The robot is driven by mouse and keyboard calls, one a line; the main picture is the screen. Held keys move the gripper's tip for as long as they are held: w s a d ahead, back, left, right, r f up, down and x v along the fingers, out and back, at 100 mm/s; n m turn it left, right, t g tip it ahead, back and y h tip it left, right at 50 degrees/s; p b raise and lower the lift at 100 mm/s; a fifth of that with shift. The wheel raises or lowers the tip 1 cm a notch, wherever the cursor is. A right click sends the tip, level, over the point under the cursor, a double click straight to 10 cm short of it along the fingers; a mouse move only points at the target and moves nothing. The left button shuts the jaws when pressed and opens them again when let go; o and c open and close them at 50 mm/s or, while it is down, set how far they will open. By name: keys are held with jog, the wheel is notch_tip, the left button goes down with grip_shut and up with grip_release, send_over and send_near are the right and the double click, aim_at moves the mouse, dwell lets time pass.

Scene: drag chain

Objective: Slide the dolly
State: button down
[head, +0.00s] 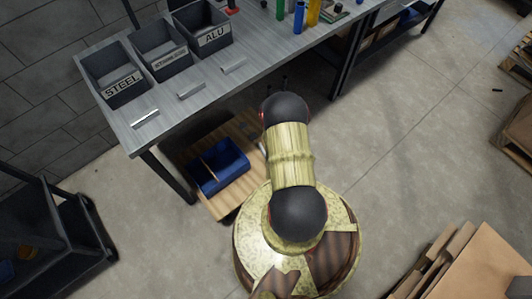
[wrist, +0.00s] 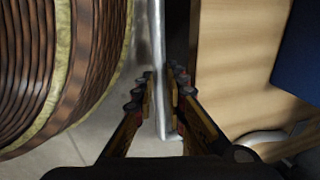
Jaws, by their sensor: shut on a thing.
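The dolly (head: 245,128) is a light wooden board, partly under the workbench, with a blue bin (head: 219,167) on it. In the wrist view its wooden side (wrist: 235,60) fills the right, with a caster (wrist: 262,142) below and the blue bin (wrist: 305,45) at the right edge. My gripper (wrist: 160,90) is closed around a thin, pale upright strip (wrist: 158,60) along the dolly's near edge. The exact contact is dark and hard to see. In the head view my arm hides the gripper.
The workbench (head: 200,95) stands above the dolly, with grey bins (head: 115,72) on top and a leg (head: 170,177) close to the dolly's left side. A dark cart (head: 55,235) is at lower left, cardboard (head: 485,265) at lower right. The floor (head: 420,150) to the right is clear.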

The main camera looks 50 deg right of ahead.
jog(key=c, duration=1.8)
grip_release()
notch_tip(320, 180, up, 12)
jog(key=s, duration=0.2)
jog(key=shift+s+a, duration=0.2)
jog(key=shift+a, duration=0.05)
jog(key=shift+f, duration=0.15)
